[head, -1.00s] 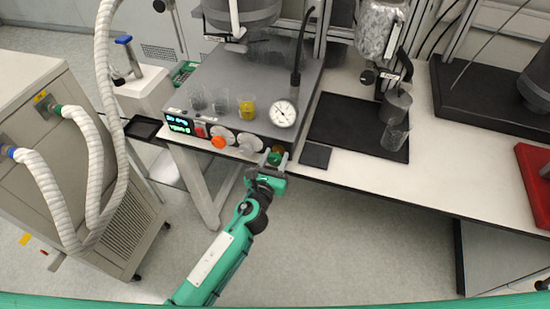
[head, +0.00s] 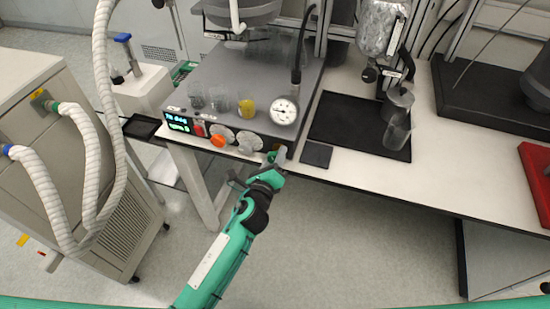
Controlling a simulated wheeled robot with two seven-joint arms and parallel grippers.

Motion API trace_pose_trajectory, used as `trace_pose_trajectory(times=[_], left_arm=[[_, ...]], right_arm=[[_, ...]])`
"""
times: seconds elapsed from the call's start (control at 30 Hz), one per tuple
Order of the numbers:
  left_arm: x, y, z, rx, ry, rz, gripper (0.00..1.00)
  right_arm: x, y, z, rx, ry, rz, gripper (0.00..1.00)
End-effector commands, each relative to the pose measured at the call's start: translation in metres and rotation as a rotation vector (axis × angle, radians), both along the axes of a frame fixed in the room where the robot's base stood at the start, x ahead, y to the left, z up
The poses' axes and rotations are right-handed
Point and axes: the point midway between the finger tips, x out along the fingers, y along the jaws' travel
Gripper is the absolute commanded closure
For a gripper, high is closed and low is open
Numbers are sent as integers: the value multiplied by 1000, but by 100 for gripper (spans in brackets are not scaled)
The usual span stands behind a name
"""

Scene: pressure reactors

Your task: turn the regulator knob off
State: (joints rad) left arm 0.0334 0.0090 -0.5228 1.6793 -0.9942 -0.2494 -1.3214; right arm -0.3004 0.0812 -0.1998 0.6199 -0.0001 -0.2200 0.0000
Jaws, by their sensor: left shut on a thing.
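The regulator knob (head: 271,156) is on the front face of the grey reactor unit (head: 235,75), below the round white pressure gauge (head: 284,111). Only a small yellowish-green part of it shows; my left gripper hides the rest. My left gripper (head: 274,159) reaches up from below to the front panel and is shut on the knob, its wrist turned to one side. The knob's exact angle cannot be told. My right gripper is not in view.
Left of the regulator knob are an orange knob (head: 218,140), another round dial (head: 248,142) and a lit display (head: 177,122). Glassware stands on the unit. A black tray (head: 340,125) lies to the right. The floor in front is clear.

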Motion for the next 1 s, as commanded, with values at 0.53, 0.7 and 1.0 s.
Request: trace_pose_trajectory(times=[0.53,0.7,1.0], left_arm=[[0,1,-2,-495,162,1,83],[0,1,-2,-647,212,1,83],[0,1,-2,-904,295,1,83]], right_arm=[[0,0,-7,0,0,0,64],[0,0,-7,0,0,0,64],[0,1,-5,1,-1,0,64]])
